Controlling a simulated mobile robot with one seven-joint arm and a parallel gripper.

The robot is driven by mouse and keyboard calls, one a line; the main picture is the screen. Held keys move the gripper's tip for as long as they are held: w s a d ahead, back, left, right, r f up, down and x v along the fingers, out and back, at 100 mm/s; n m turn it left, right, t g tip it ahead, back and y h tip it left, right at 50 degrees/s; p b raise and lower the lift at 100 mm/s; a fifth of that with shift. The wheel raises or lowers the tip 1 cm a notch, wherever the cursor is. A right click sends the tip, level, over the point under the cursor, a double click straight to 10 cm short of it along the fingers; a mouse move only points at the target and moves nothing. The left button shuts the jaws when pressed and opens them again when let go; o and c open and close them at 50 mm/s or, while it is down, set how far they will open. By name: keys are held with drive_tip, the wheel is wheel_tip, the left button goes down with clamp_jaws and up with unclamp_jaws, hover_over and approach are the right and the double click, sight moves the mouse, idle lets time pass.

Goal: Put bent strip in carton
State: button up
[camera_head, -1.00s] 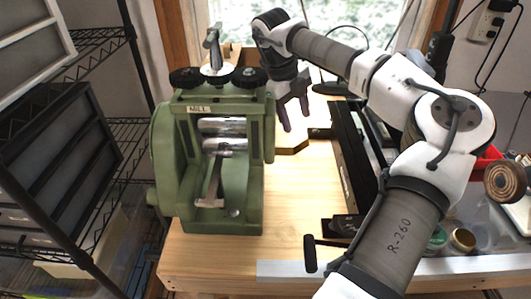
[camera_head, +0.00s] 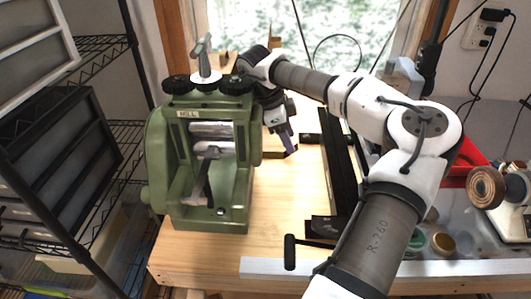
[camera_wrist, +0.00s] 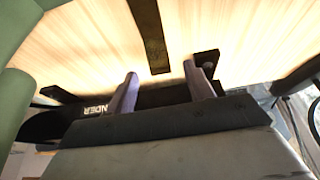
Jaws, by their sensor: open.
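My gripper (camera_head: 288,142) points down just right of the green mill, above the wooden bench. In the wrist view its two purple-grey fingers (camera_wrist: 163,82) are apart with nothing between them. A dark narrow strip (camera_wrist: 151,35) lies on the wood beyond the fingertips, its near end lined up with the gap; it looks like the bent strip, but its bend is not clear. In the head view a dark piece (camera_head: 275,155) shows beside the fingertips. A tan flap (camera_head: 276,38) behind the mill may be the carton, mostly hidden by the mill and my arm.
The green mill (camera_head: 185,190) stands close on the left. A long black bender (camera_head: 338,165) lies to the right, its bracket (camera_wrist: 205,58) near one finger. A red bin (camera_head: 468,165) and small jars (camera_head: 442,243) are farther right. Bare wood (camera_head: 280,210) lies in front.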

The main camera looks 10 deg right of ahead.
drive_tip(key=p+x, duration=0.1)
drive_tip(key=x, duration=0.3)
drive_tip(key=shift+s+d, duration=0.1)
drive_tip(key=shift+d, duration=0.05)
drive_tip(key=c, duration=1.1)
drive_tip(key=shift+r, duration=0.1)
drive_tip(key=shift+c, duration=0.2)
